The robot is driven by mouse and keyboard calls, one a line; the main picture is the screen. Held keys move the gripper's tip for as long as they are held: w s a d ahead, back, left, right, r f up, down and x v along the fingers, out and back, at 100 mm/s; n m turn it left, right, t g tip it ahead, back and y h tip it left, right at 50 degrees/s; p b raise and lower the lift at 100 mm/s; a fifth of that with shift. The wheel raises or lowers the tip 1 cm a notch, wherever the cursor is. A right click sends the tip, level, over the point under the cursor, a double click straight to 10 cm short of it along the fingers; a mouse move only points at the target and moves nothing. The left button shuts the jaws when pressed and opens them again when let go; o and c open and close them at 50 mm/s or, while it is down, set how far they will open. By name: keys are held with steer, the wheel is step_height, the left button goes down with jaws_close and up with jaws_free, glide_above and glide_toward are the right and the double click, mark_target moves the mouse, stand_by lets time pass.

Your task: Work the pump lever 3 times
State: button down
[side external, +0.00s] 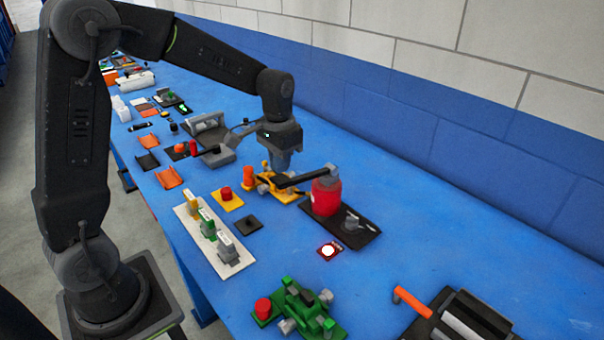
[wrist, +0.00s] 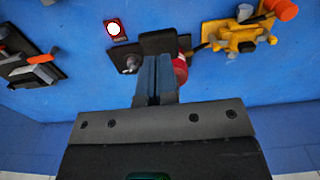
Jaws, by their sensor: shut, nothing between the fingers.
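The pump has a red cylinder (side external: 326,197) on a black base plate (side external: 362,236). Its dark lever (side external: 300,179) reaches left from a grey joint at the cylinder's top. My gripper (side external: 281,168) points down close to the lever's left end, shut and empty; whether it touches the lever I cannot tell. In the wrist view the shut fingers (wrist: 155,62) cover part of the pump. The red cylinder (wrist: 180,68) peeks out to their right and a grey fitting on the plate (wrist: 131,64) to their left.
A yellow device (side external: 275,186) sits just behind the pump, near my gripper. A lit white indicator (side external: 328,250) lies in front of the pump. A white-based row of switches (side external: 209,236) and a green device (side external: 300,306) stand nearby. Blue table right of the pump is clear.

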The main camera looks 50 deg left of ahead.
mark_target(281, 189)
steer(key=shift+f, duration=0.15)
steer(key=shift+f, duration=3.7)
steer(key=shift+r, duration=3.85)
steer(key=shift+f, duration=0.15)
